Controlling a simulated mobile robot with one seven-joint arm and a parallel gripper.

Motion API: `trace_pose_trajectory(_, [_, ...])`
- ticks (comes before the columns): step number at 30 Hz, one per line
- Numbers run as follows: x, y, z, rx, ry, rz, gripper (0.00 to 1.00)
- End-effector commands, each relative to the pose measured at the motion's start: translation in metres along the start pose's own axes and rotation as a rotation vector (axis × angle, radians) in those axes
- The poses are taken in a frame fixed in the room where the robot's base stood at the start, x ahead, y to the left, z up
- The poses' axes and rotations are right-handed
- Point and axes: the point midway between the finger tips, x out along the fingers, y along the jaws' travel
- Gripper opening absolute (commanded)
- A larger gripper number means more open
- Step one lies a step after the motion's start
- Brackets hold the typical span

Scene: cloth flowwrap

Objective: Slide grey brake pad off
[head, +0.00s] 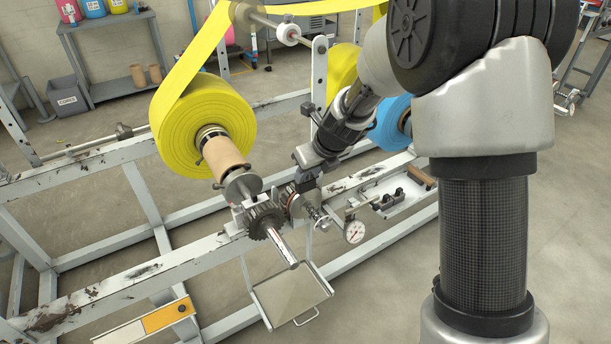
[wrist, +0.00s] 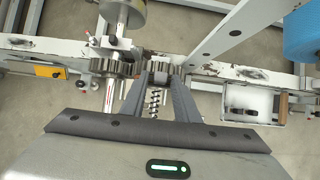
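My gripper (wrist: 160,75) is at the brake assembly on the frame's front rail. In the wrist view its two dark fingers stand apart, one on each side of a small grey piece (wrist: 160,77) that may be the grey brake pad. I cannot tell whether they touch it. A coil spring (wrist: 154,103) shows between the fingers; it is also in the head view (head: 318,216). In the head view my gripper (head: 302,187) comes down from above, and the pad cannot be made out clearly. A copper-coloured ring (head: 292,203) sits beside a dark gear (head: 265,218).
A dial gauge (head: 355,232) stands right of the brake. A pale shaft (head: 283,248) sticks out left of it, above a hanging tray (head: 290,293). A white tray (head: 398,193) with parts lies on the right. A yellow film roll (head: 195,125) is behind left.

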Motion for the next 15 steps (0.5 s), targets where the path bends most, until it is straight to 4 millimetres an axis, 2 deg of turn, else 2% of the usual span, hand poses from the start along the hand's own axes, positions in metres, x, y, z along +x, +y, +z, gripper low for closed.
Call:
trace_pose_trajectory(2, [-0.0001,0.0000,0.0000,0.000,0.000,0.000,0.26])
trace_pose_trajectory(6, [-0.0002,-0.0001,0.0000,0.000,0.000,0.000,0.03])
trace_pose_trajectory(7, [-0.0002,-0.0001,0.0000,0.000,0.000,0.000,0.00])
trace_pose_trajectory(15, [-0.0020,-0.0002,0.0010,0.000,0.000,0.000,0.00])
